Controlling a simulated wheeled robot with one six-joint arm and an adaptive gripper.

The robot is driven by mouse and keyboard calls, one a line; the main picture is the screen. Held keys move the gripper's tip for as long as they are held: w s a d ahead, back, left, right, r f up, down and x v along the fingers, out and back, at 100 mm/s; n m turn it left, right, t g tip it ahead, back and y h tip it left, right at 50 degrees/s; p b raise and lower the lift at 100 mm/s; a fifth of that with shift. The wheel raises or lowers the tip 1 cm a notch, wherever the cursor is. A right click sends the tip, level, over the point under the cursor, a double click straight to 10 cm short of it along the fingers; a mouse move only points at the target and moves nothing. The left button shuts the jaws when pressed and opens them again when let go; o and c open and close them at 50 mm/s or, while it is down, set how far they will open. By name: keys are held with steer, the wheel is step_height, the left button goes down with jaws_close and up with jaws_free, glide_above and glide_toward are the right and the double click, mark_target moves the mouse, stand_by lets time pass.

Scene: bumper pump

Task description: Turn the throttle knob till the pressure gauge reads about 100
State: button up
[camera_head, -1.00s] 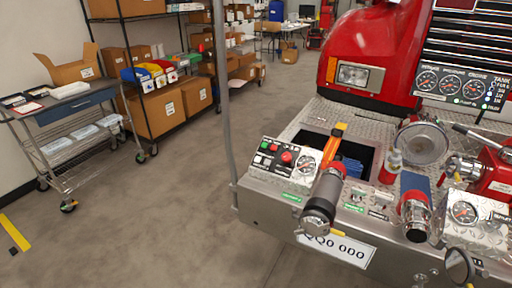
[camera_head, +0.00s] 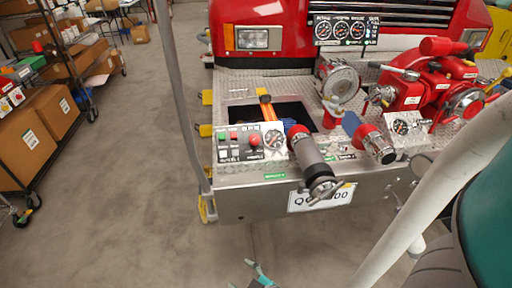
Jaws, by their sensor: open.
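A small control panel (camera_head: 240,143) sits at the left front of the red truck's metal bumper. It has red and green buttons and a round red knob (camera_head: 254,140), which looks like the throttle knob; its label is too small to read. A white-faced gauge (camera_head: 273,139) is just right of the knob; its needle reading is too small to tell. My gripper (camera_head: 250,275) shows partly at the bottom edge, with teal fingers. It is open, low in front of the bumper, well apart from the knob.
A grey cylinder with a metal end (camera_head: 313,162) juts out right of the panel. A red-and-chrome outlet (camera_head: 376,145) and another gauge (camera_head: 401,126) are further right. A grey pole (camera_head: 176,90) stands left of the bumper. The floor before the bumper is clear.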

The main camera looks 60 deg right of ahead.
steer(key=w+d, duration=0.4)
steer(key=w, duration=0.2)
steer(key=n+g, duration=0.5)
steer(key=n, duration=0.1)
glide_toward(255, 138)
steer(key=shift+y, duration=0.4)
steer(key=x, duration=1)
steer(key=shift+w+d+f, duration=0.2)
steer(key=shift+d+f, duration=0.1)
steer(key=shift+d, duration=0.05)
steer(key=c, duration=1.2)
